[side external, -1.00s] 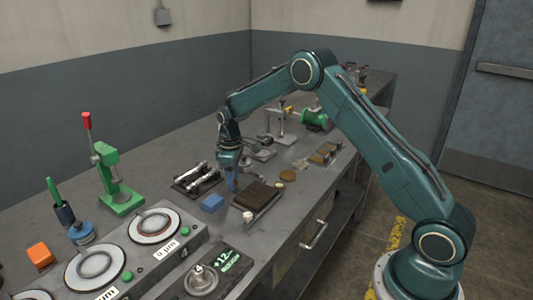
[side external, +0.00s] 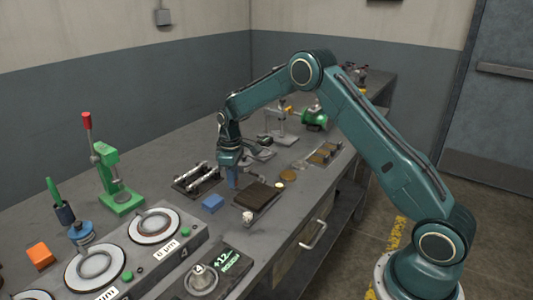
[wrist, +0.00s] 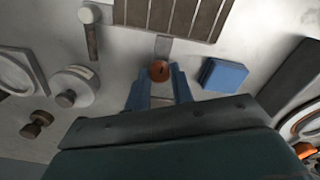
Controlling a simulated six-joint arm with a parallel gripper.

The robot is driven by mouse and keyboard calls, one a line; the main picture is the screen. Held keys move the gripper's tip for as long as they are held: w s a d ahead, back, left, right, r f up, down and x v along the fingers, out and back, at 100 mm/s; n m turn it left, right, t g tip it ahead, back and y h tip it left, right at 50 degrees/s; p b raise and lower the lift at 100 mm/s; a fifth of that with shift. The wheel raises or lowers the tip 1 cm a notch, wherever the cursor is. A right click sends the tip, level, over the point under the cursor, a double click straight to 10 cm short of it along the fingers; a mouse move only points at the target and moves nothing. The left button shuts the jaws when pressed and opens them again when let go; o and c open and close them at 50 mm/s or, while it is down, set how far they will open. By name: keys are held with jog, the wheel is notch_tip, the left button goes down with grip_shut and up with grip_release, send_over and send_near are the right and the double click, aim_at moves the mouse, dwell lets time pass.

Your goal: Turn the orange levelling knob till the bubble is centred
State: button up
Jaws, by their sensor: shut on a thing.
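In the wrist view the orange knob (wrist: 159,70) lies between the two blue fingertips of my gripper (wrist: 160,73), which is shut on it. The knob sits at the end of a short grey strip beside a dark slatted plate. In the side view my gripper (side external: 232,178) points down at the bench beside a dark brown slab (side external: 257,195); the knob is hidden there. I cannot make out the bubble in either view.
A blue block (side external: 212,202) lies close to my gripper and also shows in the wrist view (wrist: 223,74). A rack with metal rods (side external: 196,179) stands to the left. A green press (side external: 120,198) and dial unit (side external: 155,224) stand farther left.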

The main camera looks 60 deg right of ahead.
jog(key=m, duration=1)
dwell(0.5)
jog(key=o, duration=1)
jog(key=shift+r, duration=0.15)
notch_tip(320, 180, up, 14)
jog(key=shift+f, duration=0.2)
dwell(0.4)
